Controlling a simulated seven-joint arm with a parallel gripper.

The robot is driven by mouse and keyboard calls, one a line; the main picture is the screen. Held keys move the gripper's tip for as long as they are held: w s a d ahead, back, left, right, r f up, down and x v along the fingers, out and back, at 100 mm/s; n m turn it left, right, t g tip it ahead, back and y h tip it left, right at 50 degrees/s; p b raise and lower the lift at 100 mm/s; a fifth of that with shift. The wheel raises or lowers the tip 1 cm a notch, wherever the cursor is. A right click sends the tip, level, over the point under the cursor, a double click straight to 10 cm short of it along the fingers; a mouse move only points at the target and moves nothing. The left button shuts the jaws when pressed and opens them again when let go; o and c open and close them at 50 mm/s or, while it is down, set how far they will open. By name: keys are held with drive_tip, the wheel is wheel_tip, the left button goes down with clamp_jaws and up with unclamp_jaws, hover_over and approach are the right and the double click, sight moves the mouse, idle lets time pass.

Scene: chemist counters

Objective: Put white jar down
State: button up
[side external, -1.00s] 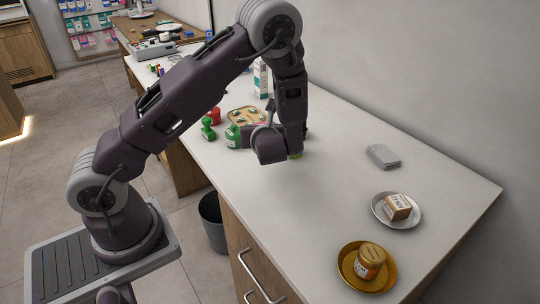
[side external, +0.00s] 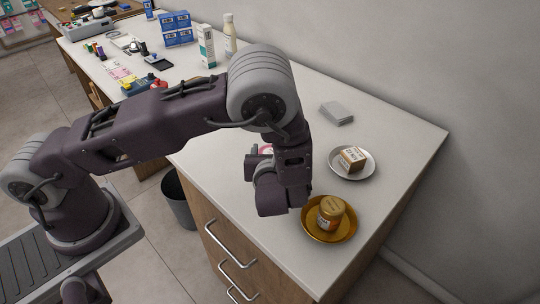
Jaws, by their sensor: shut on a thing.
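My gripper (side external: 275,192) is low over the front part of the white counter (side external: 378,125), just left of the gold dish. Its fingers are mostly hidden behind its housing and the wrist. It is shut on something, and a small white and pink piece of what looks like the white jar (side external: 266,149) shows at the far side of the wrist. The rest of the jar is hidden, and I cannot tell whether it touches the counter.
A gold dish (side external: 344,237) holds a gold-brown jar (side external: 331,212), close right of my gripper. Behind it a white dish (side external: 370,172) holds a small box (side external: 352,160). A grey stack (side external: 336,113) lies further back. Boxes (side external: 176,29) and bottles stand at the far end.

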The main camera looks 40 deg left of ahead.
drive_tip(key=shift+f, duration=0.65)
drive_tip(key=shift+f, duration=0.1)
drive_tip(key=o, duration=1.5)
drive_tip(key=shift+c, duration=0.2)
